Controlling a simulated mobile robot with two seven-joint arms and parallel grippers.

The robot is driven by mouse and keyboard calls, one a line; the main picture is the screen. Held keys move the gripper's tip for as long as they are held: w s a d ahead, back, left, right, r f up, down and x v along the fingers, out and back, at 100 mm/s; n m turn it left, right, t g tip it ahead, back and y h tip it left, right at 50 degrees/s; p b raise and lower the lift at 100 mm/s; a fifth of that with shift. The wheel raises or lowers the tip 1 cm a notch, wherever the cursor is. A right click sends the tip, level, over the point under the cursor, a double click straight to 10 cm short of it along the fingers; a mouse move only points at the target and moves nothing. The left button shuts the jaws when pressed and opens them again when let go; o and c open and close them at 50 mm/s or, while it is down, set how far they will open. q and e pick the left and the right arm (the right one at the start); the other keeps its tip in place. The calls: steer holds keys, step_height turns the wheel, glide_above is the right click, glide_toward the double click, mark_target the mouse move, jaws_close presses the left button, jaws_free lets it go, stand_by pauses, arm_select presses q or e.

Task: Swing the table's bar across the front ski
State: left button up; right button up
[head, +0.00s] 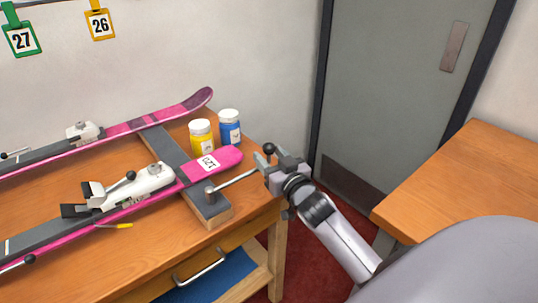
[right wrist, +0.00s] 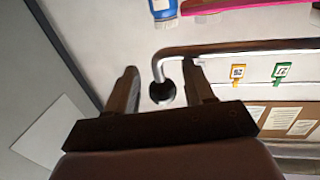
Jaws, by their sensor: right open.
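The front ski (head: 225,161), pink with a white label on its end, lies on the bench's grey support (head: 205,208). The metal bar (head: 236,179) is hinged at a post on that support. It points right and away, beside the ski's end and not across it. Its black knob (head: 269,149) is at my right gripper (head: 277,160), past the bench's right edge. In the right wrist view, the bar (right wrist: 240,47) bends down to the knob (right wrist: 162,92), which sits between the open fingers of my right gripper (right wrist: 161,78). Contact cannot be told. My left gripper is not in view.
A second pink ski (head: 180,111) lies behind. A yellow jar (head: 201,136) and a blue jar (head: 230,126) stand near the front ski's end. A white binding (head: 140,186) sits on the front ski. Another wooden table (head: 470,180) stands at right; a grey door (head: 400,90) is behind.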

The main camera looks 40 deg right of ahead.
steer(key=shift+w+d, duration=0.1)
steer(key=shift+w, duration=0.45)
jaws_close()
steer(key=shift+r, duration=0.1)
